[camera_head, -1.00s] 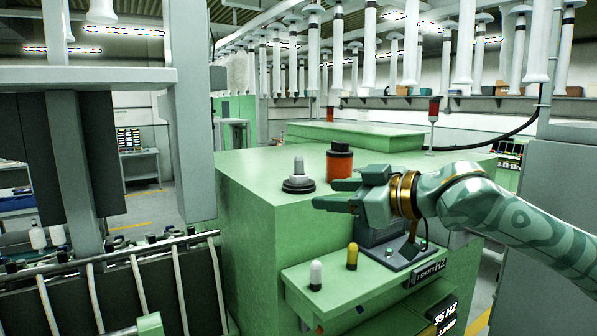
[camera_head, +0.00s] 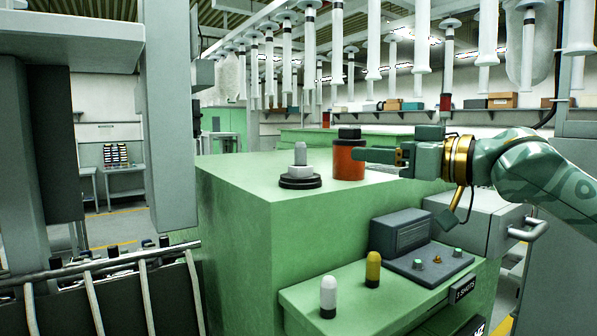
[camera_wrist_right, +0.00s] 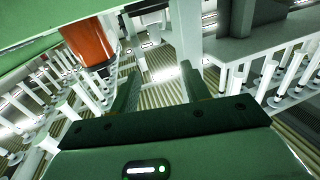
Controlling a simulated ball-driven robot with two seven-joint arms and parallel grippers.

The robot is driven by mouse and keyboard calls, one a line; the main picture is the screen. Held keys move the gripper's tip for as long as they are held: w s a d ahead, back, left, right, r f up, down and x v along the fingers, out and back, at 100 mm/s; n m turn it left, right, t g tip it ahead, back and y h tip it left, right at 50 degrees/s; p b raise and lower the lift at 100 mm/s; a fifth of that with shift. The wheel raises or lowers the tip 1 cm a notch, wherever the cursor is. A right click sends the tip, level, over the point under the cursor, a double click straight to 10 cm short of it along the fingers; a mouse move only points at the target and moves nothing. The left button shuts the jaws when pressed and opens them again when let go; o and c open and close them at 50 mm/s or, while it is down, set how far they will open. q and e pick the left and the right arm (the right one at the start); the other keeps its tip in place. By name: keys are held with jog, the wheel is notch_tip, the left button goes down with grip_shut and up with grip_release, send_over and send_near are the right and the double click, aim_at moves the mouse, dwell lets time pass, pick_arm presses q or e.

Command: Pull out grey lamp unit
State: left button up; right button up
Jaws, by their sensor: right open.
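A grey lamp (camera_head: 300,157) stands upright on a round black base on top of the green cabinet (camera_head: 235,205). An orange cylinder with a black cap (camera_head: 346,160) stands just right of it and also shows in the wrist view (camera_wrist_right: 88,42). My right gripper (camera_head: 375,156) is open and empty, its fingers pointing left. In the head view its fingertips overlap the right side of the orange cylinder; whether they touch it I cannot tell. The grey lamp lies beyond the cylinder, to the left. My left gripper is not in view.
A white lamp (camera_head: 328,298) and a yellow lamp (camera_head: 373,270) stand on the front ledge, beside a grey control panel (camera_head: 430,262). A grey box with a handle (camera_head: 480,222) is at right. White tubes (camera_head: 375,40) hang overhead. The cabinet top left of the grey lamp is clear.

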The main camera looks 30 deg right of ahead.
aim_at(305, 153)
jog(key=p+x, duration=0.2)
jog(key=x, duration=0.9)
jog(key=shift+w+d+f, duration=0.1)
jog(key=shift+w+f, duration=0.1)
jog(key=shift+w, duration=0.1)
jog(key=x, duration=0.1)
jog(key=p+x, duration=0.1)
jog(key=x, duration=0.1)
jog(key=p+x, duration=0.1)
jog(key=x, duration=0.1)
jog(key=shift+w+d+f, duration=0.1)
jog(key=shift+d+f, duration=0.15)
jog(key=shift+f, duration=0.05)
jog(key=shift+w+a+f, duration=0.1)
jog(key=shift+w, duration=0.2)
jog(key=shift+s, duration=0.15)
jog(key=c, duration=0.4)
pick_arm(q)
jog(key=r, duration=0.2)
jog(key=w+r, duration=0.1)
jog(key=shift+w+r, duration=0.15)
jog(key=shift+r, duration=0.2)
pick_arm(e)
grip_shut()
